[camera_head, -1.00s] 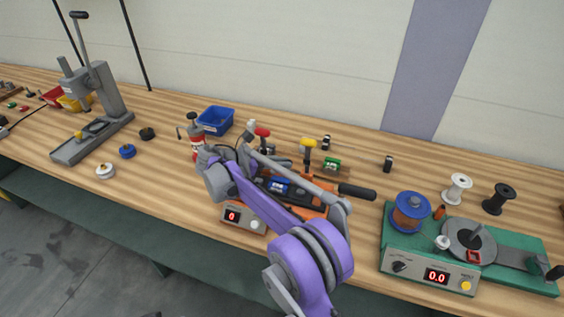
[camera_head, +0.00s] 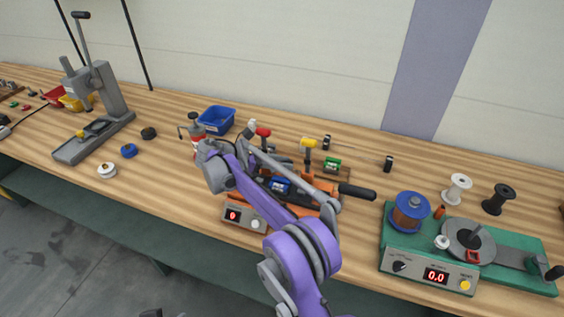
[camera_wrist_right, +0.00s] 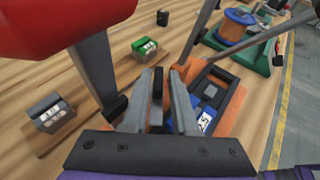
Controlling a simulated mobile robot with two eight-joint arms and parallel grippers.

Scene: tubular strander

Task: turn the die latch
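An orange and dark machine (camera_head: 326,187) stands mid-bench. A long grey lever with a black handle (camera_head: 357,192) crosses it. A blue die block (camera_head: 280,185) sits in it; in the right wrist view this block (camera_wrist_right: 205,121) bears a white label. My right gripper (camera_wrist_right: 158,78) hangs over the machine, left of the block in the wrist view. Its fingers stand apart, with a dark upright piece between them; I cannot tell whether they touch it. I cannot tell which part is the die latch. The arm hides the gripper in the head view. My left gripper cannot be made out.
A red-topped tool (camera_head: 263,133) looms close in the wrist view. A yellow-topped tool (camera_head: 308,143) and a green labelled block (camera_head: 332,164) stand behind the machine. A green winding unit (camera_head: 430,268) is to the right.

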